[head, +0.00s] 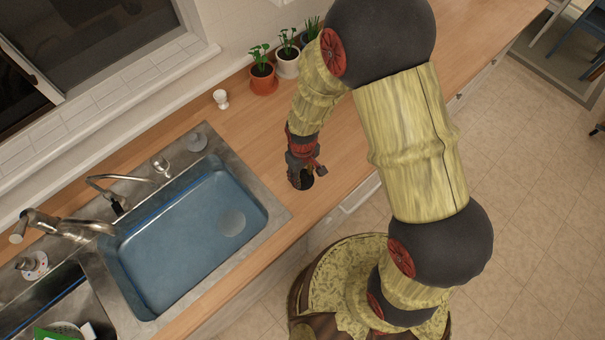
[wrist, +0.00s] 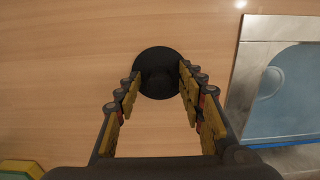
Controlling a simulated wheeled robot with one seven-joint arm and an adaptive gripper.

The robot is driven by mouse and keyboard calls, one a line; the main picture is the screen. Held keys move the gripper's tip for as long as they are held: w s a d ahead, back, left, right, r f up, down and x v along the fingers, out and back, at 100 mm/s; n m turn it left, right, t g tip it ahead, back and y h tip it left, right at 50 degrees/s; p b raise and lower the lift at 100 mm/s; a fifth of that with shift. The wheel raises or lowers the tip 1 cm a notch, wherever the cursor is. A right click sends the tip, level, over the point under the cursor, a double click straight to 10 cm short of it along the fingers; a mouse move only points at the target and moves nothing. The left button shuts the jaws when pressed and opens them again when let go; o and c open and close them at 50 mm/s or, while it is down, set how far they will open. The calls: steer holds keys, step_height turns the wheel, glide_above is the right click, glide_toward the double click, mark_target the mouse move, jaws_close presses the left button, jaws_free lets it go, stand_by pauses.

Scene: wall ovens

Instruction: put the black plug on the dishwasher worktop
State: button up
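The black plug (wrist: 158,66) is a dark round disc against the wooden worktop (wrist: 75,70) in the wrist view. In the head view the plug (head: 305,183) shows as a dark disc at my gripper (head: 299,174), right of the sink. My gripper also fills the lower middle of the wrist view (wrist: 160,82). It points down, and its two fingers stand apart, one toward each side of the disc. No clear contact with the plug shows. I cannot tell the exact height of the fingertips above the worktop.
A blue sink (head: 180,245) in a metal surround lies left of my gripper. A small white cup (head: 221,99) and several potted plants (head: 263,80) stand along the wall. A yellow and green object (wrist: 20,169) sits low left in the wrist view. The wood around the plug is clear.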

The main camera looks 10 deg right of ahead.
step_height(320, 180, up, 12)
steer(key=p, duration=0.1)
step_height(320, 180, up, 10)
steer(key=m+t, duration=0.2)
glide_above(302, 174)
steer(key=d, duration=0.4)
steer(key=s+d+r+m+t, duration=0.1)
steer(key=s+d+r+m, duration=0.1)
steer(key=s+d+r, duration=0.2)
steer(key=s+d+r+m+t, duration=0.2)
steer(key=s+d+r, duration=0.2)
steer(key=s+r, duration=0.4)
step_height(302, 174, up, 6)
steer(key=shift+s+d+f+m+t, duration=0.15)
steer(key=shift+d+f+m+t, duration=0.15)
steer(key=shift+d+m, duration=0.1)
step_height(302, 174, down, 13)
steer(key=b, duration=1.3)
